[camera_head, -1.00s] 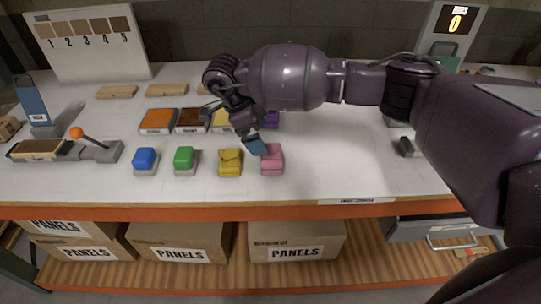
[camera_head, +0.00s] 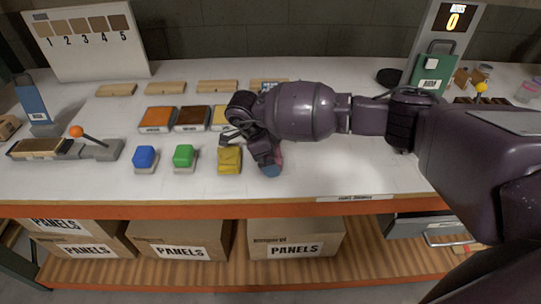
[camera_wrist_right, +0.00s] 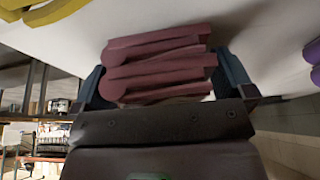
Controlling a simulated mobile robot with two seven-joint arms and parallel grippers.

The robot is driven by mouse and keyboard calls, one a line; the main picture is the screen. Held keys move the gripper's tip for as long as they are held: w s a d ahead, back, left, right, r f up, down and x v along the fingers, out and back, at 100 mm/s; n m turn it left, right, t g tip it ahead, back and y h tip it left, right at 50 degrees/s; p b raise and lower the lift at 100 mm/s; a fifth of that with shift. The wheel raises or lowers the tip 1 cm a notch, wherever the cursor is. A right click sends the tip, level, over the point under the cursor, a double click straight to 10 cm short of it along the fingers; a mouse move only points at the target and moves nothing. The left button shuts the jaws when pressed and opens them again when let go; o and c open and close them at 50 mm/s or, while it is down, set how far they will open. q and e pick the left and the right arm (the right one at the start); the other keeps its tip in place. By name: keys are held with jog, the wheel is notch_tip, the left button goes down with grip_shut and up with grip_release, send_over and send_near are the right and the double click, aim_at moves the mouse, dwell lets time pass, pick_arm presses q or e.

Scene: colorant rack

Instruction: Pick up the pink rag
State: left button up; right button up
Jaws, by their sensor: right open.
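The pink rag (camera_wrist_right: 158,62) is a folded stack that fills the space between the fingers of my right gripper (camera_wrist_right: 165,78) in the right wrist view. One blue fingertip is on each side of it. The jaws are open, and I cannot tell whether either finger touches the cloth. In the head view my right gripper (camera_head: 266,164) is low over the rag's place near the table's front edge and hides almost all of the rag. My left gripper is not in view.
A folded yellow rag (camera_head: 229,160) lies just left of the gripper. Further left are a green block (camera_head: 184,156) and a blue block (camera_head: 145,157). Coloured panels, including an orange one (camera_head: 156,119), lie behind. The tabletop right of the gripper is clear in front.

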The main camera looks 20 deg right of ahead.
jog(key=shift+c, duration=0.2)
jog(key=c, duration=0.6)
notch_tip(320, 180, up, 20)
dwell(0.3)
